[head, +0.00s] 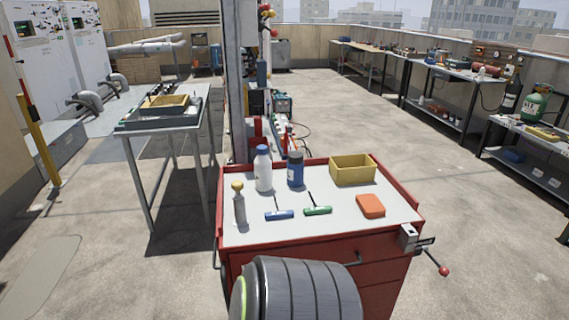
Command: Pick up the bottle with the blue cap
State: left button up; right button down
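A white bottle with a blue cap (263,171) stands upright near the back left of the red tool cart's pale top (340,225). Just right of it stands a blue bottle with a dark cap (295,171). A grey bottle with a yellow cap (239,207) stands nearer the front left edge. Neither of my grippers is in view, and nothing is holding the bottles.
On the cart top lie a blue-handled tool (279,215), a green-handled tool (318,211), an orange block (371,205) and a yellow bin (352,169). A vise (408,237) sits at the front right corner. A metal pole (236,80) rises behind the cart.

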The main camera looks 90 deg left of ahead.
aim_at(262, 165)
jog(key=u, duration=2.9)
jog(key=i+j+z, duration=0.1)
jog(key=z, duration=0.35)
jog(key=j+z, duration=0.3)
jog(key=z, duration=0.15)
jog(key=i+j+z, duration=0.1)
jog(key=j+z, duration=0.15)
jog(key=z, duration=0.2)
